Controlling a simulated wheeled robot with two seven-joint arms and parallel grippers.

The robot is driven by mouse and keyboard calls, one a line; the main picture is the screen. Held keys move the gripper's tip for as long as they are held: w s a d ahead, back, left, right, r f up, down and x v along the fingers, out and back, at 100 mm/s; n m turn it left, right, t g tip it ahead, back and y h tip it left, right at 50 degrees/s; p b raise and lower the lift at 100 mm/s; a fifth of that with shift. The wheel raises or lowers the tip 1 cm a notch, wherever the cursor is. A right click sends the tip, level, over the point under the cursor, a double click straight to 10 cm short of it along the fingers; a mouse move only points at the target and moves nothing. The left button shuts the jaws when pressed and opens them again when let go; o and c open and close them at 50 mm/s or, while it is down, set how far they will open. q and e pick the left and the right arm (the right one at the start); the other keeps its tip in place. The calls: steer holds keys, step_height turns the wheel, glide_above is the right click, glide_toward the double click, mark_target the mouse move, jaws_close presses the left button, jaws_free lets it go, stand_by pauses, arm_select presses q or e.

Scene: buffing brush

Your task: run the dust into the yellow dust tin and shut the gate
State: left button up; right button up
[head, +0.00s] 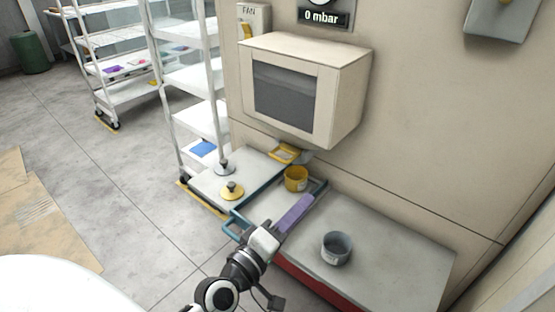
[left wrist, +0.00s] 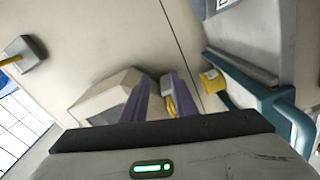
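The yellow dust tin (head: 296,180) stands upright at the back of the bench, below and in front of the box with a dark window (head: 290,92). It also shows in the left wrist view (left wrist: 213,81). A yellow plate (head: 285,153), perhaps the gate, sits under the box; I cannot tell whether it is open. No dust shows. My left gripper (head: 297,212) has long purple fingers reaching toward the tin, apart from it. In the left wrist view the fingers stand apart with nothing held between them. My right gripper is out of view.
A grey cup (head: 337,249) stands on the bench top (head: 390,258). A yellow-based knob piece (head: 232,190) and a grey one (head: 224,168) stand on the left tray. Blue rails edge the trays. A white rack (head: 190,75) stands behind at left. A gauge reads 0 mbar.

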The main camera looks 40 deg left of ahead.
mark_target(278, 158)
arm_select(q)
steer(key=a+r+n+y, duration=0.1)
steer(key=a+n+y, duration=0.6)
steer(key=a+n, duration=0.2)
steer(key=shift+t, duration=0.4)
steer(key=p+x, duration=0.1)
steer(key=x, duration=0.9)
steer(key=shift+a, duration=0.15)
jaws_close()
steer(key=shift+w, duration=0.1)
